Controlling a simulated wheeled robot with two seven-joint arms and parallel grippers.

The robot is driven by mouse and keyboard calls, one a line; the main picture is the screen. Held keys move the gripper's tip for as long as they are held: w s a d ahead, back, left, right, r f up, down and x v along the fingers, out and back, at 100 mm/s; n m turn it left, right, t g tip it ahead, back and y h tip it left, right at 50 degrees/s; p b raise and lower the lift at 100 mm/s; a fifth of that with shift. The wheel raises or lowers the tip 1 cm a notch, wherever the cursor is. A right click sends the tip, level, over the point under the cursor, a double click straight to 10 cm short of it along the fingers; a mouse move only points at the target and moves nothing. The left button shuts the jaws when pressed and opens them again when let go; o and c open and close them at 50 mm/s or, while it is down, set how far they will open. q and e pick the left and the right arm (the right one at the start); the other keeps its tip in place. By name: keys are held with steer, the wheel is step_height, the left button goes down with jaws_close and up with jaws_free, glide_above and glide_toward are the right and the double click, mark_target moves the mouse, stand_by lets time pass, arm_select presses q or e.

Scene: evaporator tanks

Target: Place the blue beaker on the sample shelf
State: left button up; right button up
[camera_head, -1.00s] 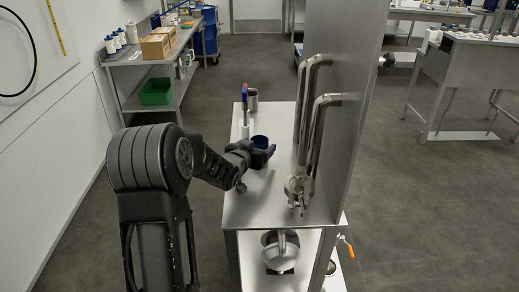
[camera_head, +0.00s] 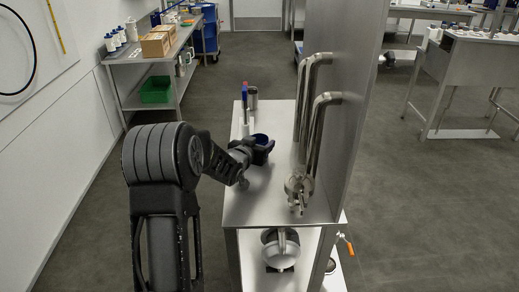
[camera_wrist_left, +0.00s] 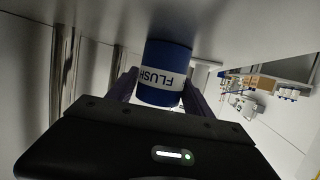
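The blue beaker (camera_head: 261,138) is upright on the steel counter (camera_head: 257,205), left of the metal pipes. In the left wrist view, which is turned upside down, the beaker (camera_wrist_left: 165,58) shows a white band reading FLUSH. My left gripper (camera_head: 262,149) is at the beaker, with one dark finger on each side of it. In the left wrist view the fingers (camera_wrist_left: 162,88) lie close along both edges of the beaker. I cannot tell whether they press on it. My right gripper is out of view. I cannot make out which surface is the sample shelf.
A tall steel panel (camera_head: 343,110) with bent pipes (camera_head: 309,105) and a valve (camera_head: 299,187) stands right of the beaker. A blue-and-red-topped item (camera_head: 245,100) and a grey metal cup (camera_head: 253,98) stand behind it. The counter's front is mostly clear. A side bench (camera_head: 160,72) holds boxes and bottles.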

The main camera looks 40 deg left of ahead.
arm_select(q)
steer(key=c, duration=1.2)
step_height(320, 180, up, 10)
stand_by(0.5)
